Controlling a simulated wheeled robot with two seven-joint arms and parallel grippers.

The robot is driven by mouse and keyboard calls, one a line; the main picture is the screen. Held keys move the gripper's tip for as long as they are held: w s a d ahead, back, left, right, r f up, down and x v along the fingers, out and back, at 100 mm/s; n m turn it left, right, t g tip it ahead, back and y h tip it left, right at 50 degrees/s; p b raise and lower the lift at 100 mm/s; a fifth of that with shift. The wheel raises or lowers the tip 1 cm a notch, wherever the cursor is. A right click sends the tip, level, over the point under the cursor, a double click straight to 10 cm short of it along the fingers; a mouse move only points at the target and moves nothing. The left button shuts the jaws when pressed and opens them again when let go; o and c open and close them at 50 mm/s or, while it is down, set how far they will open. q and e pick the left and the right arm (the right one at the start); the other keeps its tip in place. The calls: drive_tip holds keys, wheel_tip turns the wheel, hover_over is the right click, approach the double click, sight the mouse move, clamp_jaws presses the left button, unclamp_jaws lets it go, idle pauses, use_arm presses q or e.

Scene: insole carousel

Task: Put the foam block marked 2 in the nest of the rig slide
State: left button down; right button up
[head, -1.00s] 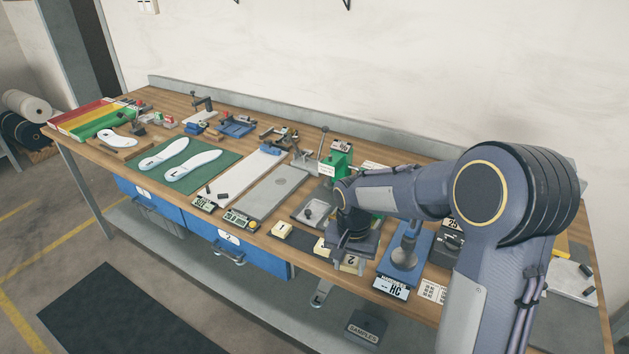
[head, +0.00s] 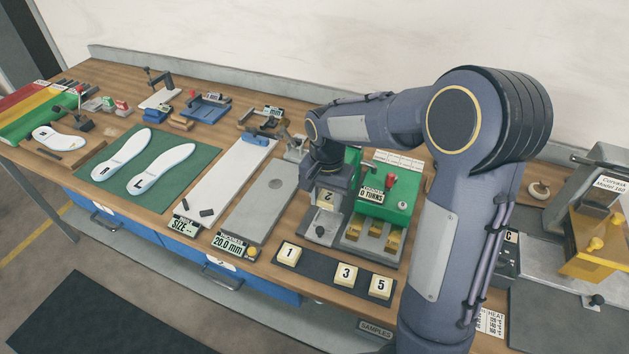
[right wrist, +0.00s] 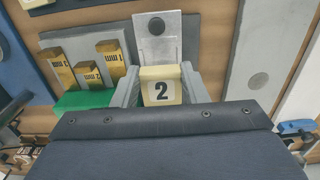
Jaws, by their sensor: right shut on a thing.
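The foam block marked 2 (head: 324,198) is cream with a black numeral. My right gripper (head: 326,188) is shut on it, and in the right wrist view the block (right wrist: 161,86) sits between the two grey fingers. The gripper is over the grey slide (head: 320,232) of the green rig (head: 385,190). In the right wrist view the slide (right wrist: 158,47) shows a dark knob, just beyond the block. My left gripper is not in view.
A dark strip (head: 318,273) at the front edge holds blocks 1 (head: 288,254), 3 (head: 346,274) and 5 (head: 380,286), with a gap after 1. Brass step pieces (head: 370,235) stand right of the slide. A grey plate (head: 262,205) lies to its left.

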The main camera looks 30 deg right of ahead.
sight(325, 225)
drive_tip(key=shift+s+f+b, duration=0.1)
drive_tip(key=shift+f+b, duration=0.45)
drive_tip(key=shift+f, duration=0.1)
drive_tip(key=shift+f+b, duration=1.85)
drive_tip(key=shift+f, duration=0.4)
drive_tip(key=shift+f, duration=0.4)
drive_tip(key=o, duration=1.1)
drive_tip(key=shift+r, duration=0.15)
wheel_tip(325, 225, up, 8)
drive_tip(key=shift+f, duration=0.15)
drive_tip(key=s+a+n+t+y, duration=0.1)
drive_tip(key=s+a+n+t, duration=0.1)
drive_tip(key=s, duration=0.5)
drive_tip(key=s+a+r+n+t+y, duration=0.1)
drive_tip(key=s+a+n+t, duration=0.1)
drive_tip(key=s, duration=0.5)
drive_tip(key=s+a+n+t+y, duration=0.1)
drive_tip(key=s+a+n, duration=0.1)
drive_tip(key=s+n, duration=0.2)
drive_tip(key=shift+s+r+t+y, duration=0.15)
drive_tip(key=shift+s+t+y, duration=0.25)
drive_tip(key=shift+s, duration=1.05)
